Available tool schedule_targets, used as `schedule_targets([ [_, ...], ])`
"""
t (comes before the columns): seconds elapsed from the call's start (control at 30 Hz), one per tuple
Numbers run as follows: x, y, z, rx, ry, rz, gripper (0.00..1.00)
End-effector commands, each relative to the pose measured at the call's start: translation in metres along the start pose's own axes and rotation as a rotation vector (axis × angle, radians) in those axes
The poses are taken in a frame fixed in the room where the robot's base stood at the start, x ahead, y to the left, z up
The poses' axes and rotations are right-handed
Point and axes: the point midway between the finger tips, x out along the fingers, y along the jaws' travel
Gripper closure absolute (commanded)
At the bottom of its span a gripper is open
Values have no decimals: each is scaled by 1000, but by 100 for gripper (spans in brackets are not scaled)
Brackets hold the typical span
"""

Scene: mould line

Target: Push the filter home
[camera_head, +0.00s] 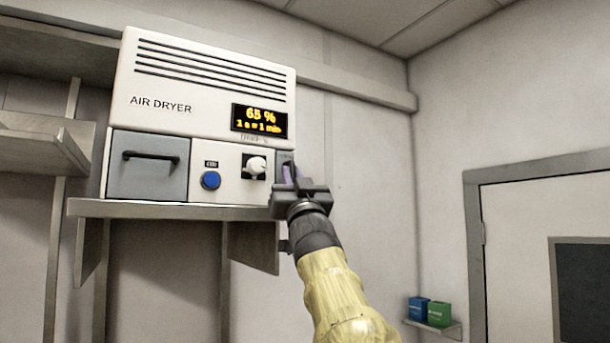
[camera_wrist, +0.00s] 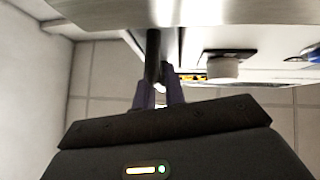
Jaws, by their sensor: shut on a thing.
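The air dryer (camera_head: 205,85) is a white box on a metal shelf. At the right end of its lower front is a narrow grey panel (camera_head: 284,157), mostly covered by my gripper; it may be the filter's front. My gripper (camera_head: 291,174) is at this panel. In the wrist view, my gripper (camera_wrist: 158,85) has its two purplish fingers shut on a dark upright bar (camera_wrist: 153,55), which looks like a handle. How far the filter stands out of the dryer I cannot tell.
Left of my gripper are a white knob (camera_head: 255,166), a blue button (camera_head: 210,180) and a grey drawer (camera_head: 148,182) with a black handle. A lit display (camera_head: 259,121) reads 65 %. The shelf (camera_head: 160,208) runs beneath.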

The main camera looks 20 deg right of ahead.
Motion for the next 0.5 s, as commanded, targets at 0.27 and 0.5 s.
schedule_targets([
  [0.27, 3, -7, -2, 14, 8, -6, 100],
  [0.5, 3, -5, -2, 12, 8, -5, 68],
])
